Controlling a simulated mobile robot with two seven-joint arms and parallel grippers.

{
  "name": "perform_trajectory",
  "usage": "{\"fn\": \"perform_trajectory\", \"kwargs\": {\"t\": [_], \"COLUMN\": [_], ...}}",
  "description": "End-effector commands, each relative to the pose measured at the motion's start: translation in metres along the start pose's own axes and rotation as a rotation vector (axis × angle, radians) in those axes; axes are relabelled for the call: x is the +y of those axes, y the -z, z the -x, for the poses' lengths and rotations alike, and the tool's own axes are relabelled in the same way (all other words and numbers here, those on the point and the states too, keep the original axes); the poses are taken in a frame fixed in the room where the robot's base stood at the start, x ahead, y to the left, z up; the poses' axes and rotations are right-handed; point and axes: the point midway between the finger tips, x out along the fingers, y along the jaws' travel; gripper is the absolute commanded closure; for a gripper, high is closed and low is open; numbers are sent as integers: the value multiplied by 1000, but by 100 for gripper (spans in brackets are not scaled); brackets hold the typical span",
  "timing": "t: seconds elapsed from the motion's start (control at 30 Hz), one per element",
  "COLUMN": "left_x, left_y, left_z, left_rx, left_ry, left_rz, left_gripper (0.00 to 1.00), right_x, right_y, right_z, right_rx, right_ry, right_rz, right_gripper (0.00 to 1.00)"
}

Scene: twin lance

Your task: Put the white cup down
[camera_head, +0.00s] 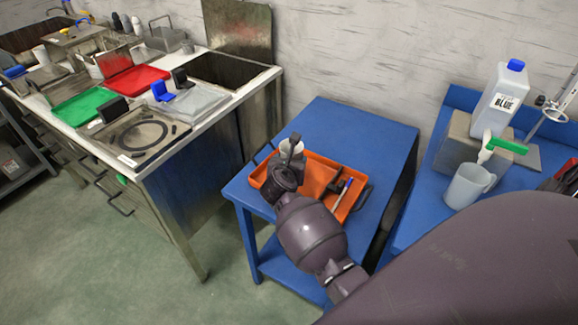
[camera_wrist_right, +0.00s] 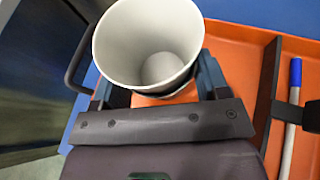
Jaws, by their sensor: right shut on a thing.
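The white cup (camera_head: 289,144) is at the far left part of the orange tray (camera_head: 318,178) on the blue cart. My right gripper (camera_head: 293,160) is shut on the cup; in the right wrist view its two fingers (camera_wrist_right: 154,86) flank the cup (camera_wrist_right: 147,42). The cup looks upright and empty, with its mouth toward the wrist camera. The orange tray floor (camera_wrist_right: 235,60) shows around and below it. Whether the cup's base touches the tray is hidden. My left gripper is not in view.
A pen with a blue cap (camera_head: 347,185) lies in the tray's right part, beyond a dark divider (camera_wrist_right: 266,85). The blue cart top (camera_head: 352,124) is clear behind the tray.

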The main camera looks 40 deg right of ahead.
Motion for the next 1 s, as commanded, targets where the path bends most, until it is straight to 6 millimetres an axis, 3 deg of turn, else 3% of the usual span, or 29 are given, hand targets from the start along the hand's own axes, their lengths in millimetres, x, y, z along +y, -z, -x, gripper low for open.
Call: {"fn": "perform_trajectory", "kwargs": {"t": [0.1,0.57,0.6,0.73,1.0], "left_x": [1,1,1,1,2], "left_y": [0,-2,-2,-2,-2], "left_z": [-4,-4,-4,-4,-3], "left_rx": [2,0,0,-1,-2], "left_ry": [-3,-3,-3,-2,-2], "left_rz": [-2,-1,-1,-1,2], "left_gripper": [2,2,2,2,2], "right_x": [0,0,0,0,0], "right_y": [12,16,15,15,14], "right_z": [-5,-6,-6,-6,-6], "right_rx": [2,0,0,-1,-1], "right_ry": [0,-1,-1,-1,-1], "right_rz": [2,0,0,-1,-1], "right_gripper": [57,57,29,9,6]}}
